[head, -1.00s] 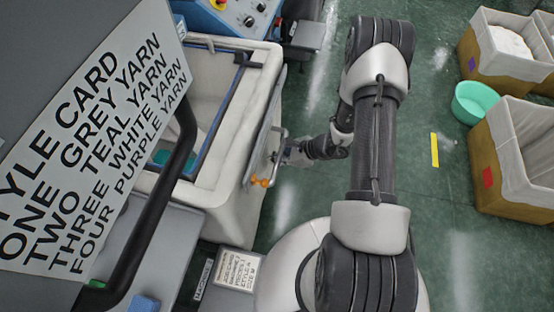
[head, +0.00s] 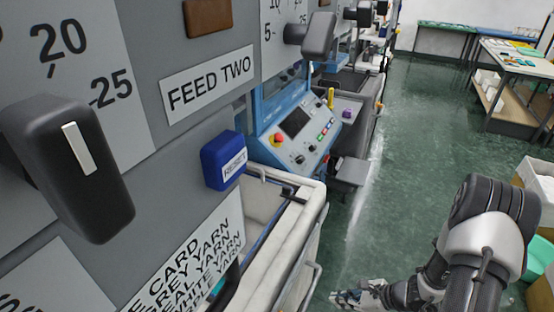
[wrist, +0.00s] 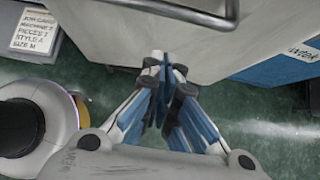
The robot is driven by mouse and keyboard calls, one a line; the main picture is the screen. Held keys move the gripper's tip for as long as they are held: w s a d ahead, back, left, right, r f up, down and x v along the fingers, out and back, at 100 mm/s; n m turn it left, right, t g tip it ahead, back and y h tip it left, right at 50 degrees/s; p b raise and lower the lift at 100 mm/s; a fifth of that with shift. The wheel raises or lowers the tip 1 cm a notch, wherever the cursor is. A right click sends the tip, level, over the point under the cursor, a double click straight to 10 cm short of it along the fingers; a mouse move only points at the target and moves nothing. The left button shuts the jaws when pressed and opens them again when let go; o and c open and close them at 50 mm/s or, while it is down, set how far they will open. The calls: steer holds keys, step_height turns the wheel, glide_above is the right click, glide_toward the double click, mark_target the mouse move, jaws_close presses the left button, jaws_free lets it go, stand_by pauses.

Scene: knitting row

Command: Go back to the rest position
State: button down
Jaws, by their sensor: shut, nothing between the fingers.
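My gripper (head: 350,298) shows at the bottom edge of the head view, low over the green floor and beside the cream bin (head: 300,240). In the wrist view its fingers (wrist: 165,65) are closed together with nothing held. Their tips point toward the pale side of the bin (wrist: 120,30), which has a metal bar handle (wrist: 185,12). I cannot tell the exact gap between the tips and that side.
A blue control console (head: 300,130) stands beyond. A teal tub (head: 540,260) is at right. The aisle floor (head: 410,150) is clear.

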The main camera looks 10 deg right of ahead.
steer(key=s+a+r+n+g, duration=0.1)
steer(key=a+r+n, duration=0.25)
steer(key=r, duration=0.45)
steer(key=s+a+r+n+g+h, duration=0.1)
steer(key=a+r+n, duration=0.2)
steer(key=r+n, duration=0.35)
steer(key=a+r+n+g, duration=0.1)
steer(key=a+r+n, duration=0.2)
steer(key=r, duration=0.7)
steer(key=s+r+n+t+h, duration=0.2)
steer(key=s+r+n+h, duration=0.4)
steer(key=s+r+n, duration=0.5)
steer(key=s+r, duration=0.2)
steer(key=s, duration=0.2)
steer(key=shift+a+n+t, duration=0.3)
steer(key=shift+n, duration=0.1)
steer(key=shift+r, duration=0.1)
